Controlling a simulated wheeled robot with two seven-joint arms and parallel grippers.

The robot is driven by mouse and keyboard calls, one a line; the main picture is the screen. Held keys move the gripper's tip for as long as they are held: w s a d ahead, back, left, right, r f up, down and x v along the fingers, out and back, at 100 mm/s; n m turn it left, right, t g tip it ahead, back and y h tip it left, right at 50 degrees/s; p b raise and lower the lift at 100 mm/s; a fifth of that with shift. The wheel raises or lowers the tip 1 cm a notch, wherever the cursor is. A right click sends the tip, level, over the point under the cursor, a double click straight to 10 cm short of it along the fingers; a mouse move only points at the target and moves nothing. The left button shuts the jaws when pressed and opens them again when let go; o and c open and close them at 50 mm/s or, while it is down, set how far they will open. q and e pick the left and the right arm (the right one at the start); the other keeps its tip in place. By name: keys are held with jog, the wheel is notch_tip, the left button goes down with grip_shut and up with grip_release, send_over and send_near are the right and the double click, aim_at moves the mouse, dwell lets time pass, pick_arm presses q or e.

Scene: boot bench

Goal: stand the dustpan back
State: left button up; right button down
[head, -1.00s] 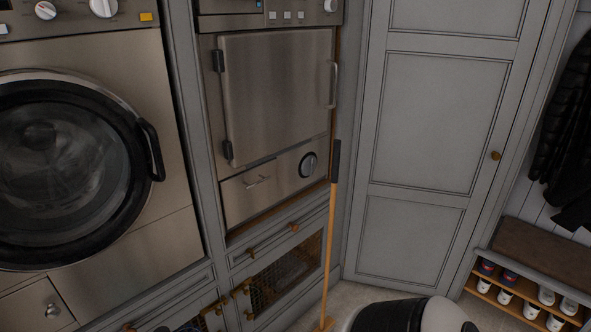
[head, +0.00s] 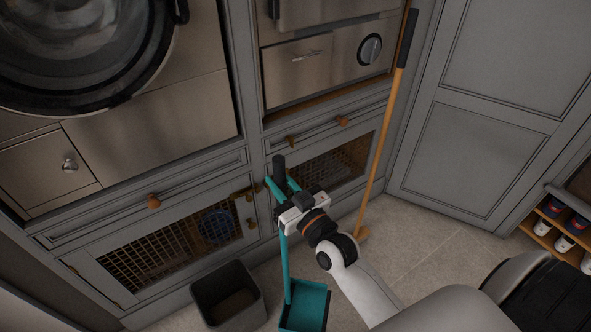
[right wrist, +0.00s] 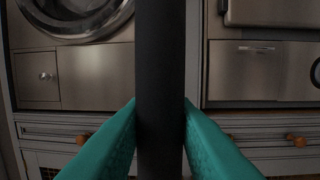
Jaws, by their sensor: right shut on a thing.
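The dustpan has a teal pan (head: 305,306), a long teal stick and a black grip (head: 279,166) at the top. It is upright in front of the lower cabinet. My right gripper (head: 279,184) has teal fingers and is shut on the black grip. In the right wrist view the black grip (right wrist: 160,90) runs upright between the two fingers. The gripper hides part of the upper stick. I cannot tell whether the pan touches the floor. My left gripper is not in view.
A dark open bin (head: 228,294) stands just left of the dustpan. A broom with a wooden stick (head: 382,145) leans at the cabinet corner to the right. A shoe shelf (head: 562,225) is at the far right. Tiled floor is clear between broom and shelf.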

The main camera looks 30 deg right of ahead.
jog(key=w+d+f+b, duration=0.5)
jog(key=w+d+b, duration=0.1)
jog(key=w+b, duration=0.2)
jog(key=w+d+f+b, duration=0.4)
jog(key=w+d+b, duration=0.2)
jog(key=w+b, duration=0.2)
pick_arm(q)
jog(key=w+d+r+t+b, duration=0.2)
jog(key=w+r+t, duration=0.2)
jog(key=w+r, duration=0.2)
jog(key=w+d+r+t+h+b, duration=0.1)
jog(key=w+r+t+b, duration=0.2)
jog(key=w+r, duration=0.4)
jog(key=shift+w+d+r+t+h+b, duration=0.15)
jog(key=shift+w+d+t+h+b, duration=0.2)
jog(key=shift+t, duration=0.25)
pick_arm(e)
jog(key=shift+t+h, duration=0.3)
jog(key=shift+s+a+f, duration=0.1)
jog(key=shift+s+f, duration=0.05)
jog(key=shift+f, duration=2.6)
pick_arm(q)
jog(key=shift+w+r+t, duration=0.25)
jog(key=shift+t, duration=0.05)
pick_arm(e)
jog(key=shift+f, duration=0.25)
